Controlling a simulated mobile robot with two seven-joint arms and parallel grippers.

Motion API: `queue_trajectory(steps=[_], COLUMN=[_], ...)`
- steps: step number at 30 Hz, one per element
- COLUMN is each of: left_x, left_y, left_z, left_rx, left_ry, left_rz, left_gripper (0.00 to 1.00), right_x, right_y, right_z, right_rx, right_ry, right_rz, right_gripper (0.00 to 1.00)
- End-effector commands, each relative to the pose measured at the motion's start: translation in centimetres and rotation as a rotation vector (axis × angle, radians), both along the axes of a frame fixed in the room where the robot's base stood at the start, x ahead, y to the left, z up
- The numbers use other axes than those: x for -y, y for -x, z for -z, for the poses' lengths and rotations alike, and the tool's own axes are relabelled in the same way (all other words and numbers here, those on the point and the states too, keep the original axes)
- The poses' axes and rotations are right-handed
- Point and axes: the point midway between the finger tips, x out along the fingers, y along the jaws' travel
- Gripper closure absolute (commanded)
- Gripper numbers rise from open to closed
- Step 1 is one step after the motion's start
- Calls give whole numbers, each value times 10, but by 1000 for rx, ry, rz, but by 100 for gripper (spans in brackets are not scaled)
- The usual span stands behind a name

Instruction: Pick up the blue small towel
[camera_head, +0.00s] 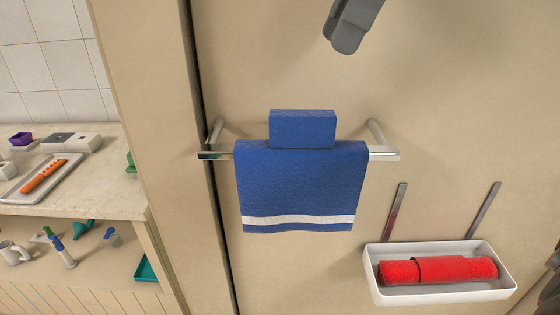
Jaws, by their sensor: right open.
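The blue small towel (302,185) hangs folded over a metal towel bar (384,153) on the beige wall panel. It has a white stripe near its lower edge, and a folded blue block part stands up above the bar. My right gripper (547,292) shows only as a dark piece cut off at the lower right edge. It is well apart from the towel, to the right and below. Its fingers can hardly be made out, and nothing is seen held. My left gripper is not in view.
A white wall tray (440,297) with a rolled red towel (438,270) is at lower right. A grey rounded object (352,25) juts in at the top; I cannot tell what it is. A cluttered counter (100,190) stands at left. The wall around the towel is clear.

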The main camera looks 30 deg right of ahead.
Motion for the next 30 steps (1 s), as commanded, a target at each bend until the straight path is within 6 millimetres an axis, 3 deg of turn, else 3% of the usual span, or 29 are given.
queue_trajectory(steps=[9,17,24,30], left_x=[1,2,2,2], left_y=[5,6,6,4], left_z=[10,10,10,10], left_rx=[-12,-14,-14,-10], left_ry=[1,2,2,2], left_rz=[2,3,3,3], left_gripper=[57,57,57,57], right_x=[-18,-25,-35,-38], right_y=[-11,-15,-23,-25], right_z=[54,73,106,115], right_rx=[-5,-4,-4,-1], right_ry=[3,1,2,0], right_rz=[-1,0,1,2], right_gripper=[43,43,43,43])
